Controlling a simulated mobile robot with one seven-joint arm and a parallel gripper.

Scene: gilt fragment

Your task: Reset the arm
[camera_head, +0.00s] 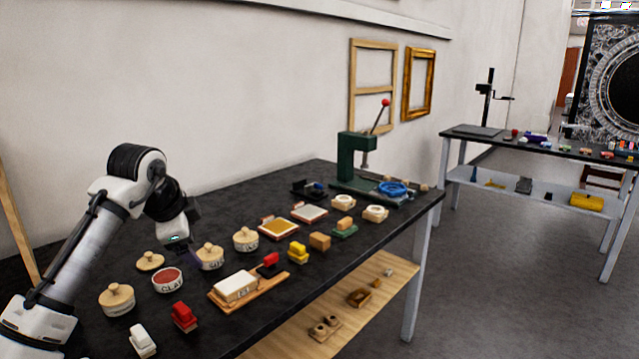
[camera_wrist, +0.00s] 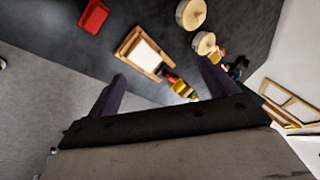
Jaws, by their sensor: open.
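My white and black arm reaches over the left part of the dark table from the lower left in the head view. My gripper (camera_wrist: 163,82) shows in the wrist view with its two dark purple fingers spread apart and nothing between them. In the head view the wrist end is above the lidded pots, and the fingers are mostly hidden there. The gripper holds nothing.
The dark table (camera_head: 345,232) holds lidded pots, a bowl with red contents (camera_head: 168,279), a white block on a wooden tray (camera_head: 257,300), a red block (camera_head: 185,318), and a green press (camera_head: 352,160) at the far end. A second table (camera_head: 560,147) stands beyond open floor.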

